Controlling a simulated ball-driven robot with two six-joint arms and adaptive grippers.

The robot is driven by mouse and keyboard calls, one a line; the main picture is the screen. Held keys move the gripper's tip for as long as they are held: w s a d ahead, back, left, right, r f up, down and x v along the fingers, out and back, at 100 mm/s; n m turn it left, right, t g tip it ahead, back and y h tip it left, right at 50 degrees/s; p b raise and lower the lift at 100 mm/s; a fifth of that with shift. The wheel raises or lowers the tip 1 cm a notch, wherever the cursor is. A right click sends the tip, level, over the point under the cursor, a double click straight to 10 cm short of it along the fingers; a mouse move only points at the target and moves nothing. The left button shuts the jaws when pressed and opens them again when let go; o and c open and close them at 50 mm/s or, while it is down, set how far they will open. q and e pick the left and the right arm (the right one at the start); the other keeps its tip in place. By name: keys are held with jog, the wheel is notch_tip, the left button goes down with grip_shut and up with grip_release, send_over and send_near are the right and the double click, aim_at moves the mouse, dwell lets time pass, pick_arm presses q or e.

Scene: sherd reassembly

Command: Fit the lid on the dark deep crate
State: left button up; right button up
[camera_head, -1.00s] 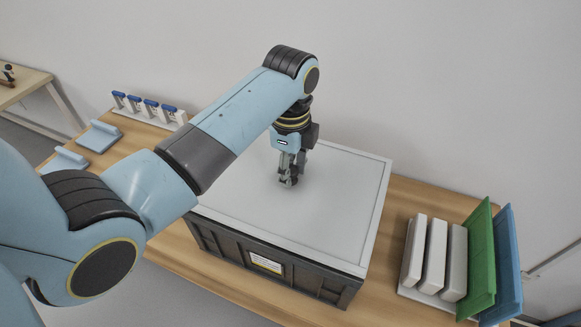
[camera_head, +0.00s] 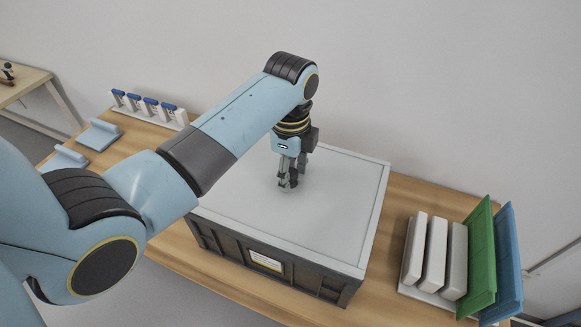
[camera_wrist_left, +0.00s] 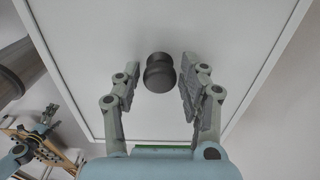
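The dark deep crate (camera_head: 225,246) stands on the wooden table. The pale grey flat lid (camera_head: 335,205) lies over its top, its edges close to the crate's rim on the visible sides. A dark round knob (camera_wrist_left: 158,73) rises from the lid. My left gripper (camera_head: 287,186) points down at the lid. In the left wrist view its two fingers (camera_wrist_left: 157,90) are apart on both sides of the knob, with a gap on each side.
On the right, a rack (camera_head: 425,294) holds pale blocks (camera_head: 436,256), a green panel (camera_head: 480,260) and a blue panel (camera_head: 509,262). Blue-topped pegs (camera_head: 150,106) and light blue holders (camera_head: 98,135) stand at the left. A wall is behind the table.

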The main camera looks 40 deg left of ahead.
aim_at(291, 172)
pick_arm(q)
jog(key=shift+o, duration=0.9)
notch_tip(291, 172, up, 12)
dwell(0.3)
